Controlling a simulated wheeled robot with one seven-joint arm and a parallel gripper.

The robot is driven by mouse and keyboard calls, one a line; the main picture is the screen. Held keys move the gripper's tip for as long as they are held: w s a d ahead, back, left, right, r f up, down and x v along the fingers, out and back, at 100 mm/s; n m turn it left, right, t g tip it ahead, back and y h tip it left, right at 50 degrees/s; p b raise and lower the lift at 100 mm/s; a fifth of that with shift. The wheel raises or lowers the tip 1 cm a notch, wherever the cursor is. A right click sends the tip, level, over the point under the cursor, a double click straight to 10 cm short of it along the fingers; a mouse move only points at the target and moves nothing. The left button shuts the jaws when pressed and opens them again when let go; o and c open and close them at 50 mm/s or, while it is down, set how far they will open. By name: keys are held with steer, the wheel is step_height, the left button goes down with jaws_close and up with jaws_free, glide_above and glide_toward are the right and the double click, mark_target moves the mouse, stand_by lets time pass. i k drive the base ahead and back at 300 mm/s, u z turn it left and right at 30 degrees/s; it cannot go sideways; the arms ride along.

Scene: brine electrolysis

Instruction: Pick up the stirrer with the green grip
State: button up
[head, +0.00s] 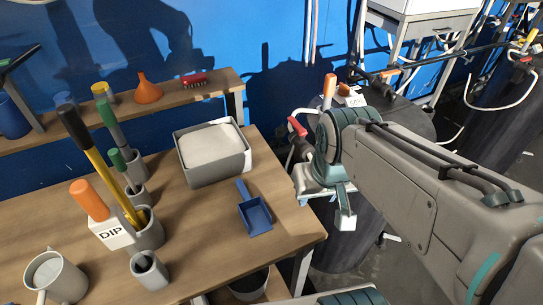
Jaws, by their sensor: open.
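Two green grips stand among the holders at the left of the wooden table. A taller one (106,112) tops a grey shaft in a grey cup (135,165). A shorter green grip (118,160) rises from a small grey cup (137,193) just in front. I cannot tell which belongs to the stirrer, as their lower ends are hidden. My gripper (325,203) is open and empty, beyond the table's right edge and well to the right of both grips.
A DIP-labelled holder (112,235) has an orange grip (88,198) and a yellow rod (98,165) close by. A mug (56,275), small cup (149,270), grey bin of white material (213,175) and blue scoop (255,215) share the table. The front middle is clear.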

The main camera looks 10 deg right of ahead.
mark_target(114, 155)
steer(key=k, duration=1.3)
steer(key=u, duration=0.9)
steer(key=i, duration=1.35)
steer(key=z, duration=0.35)
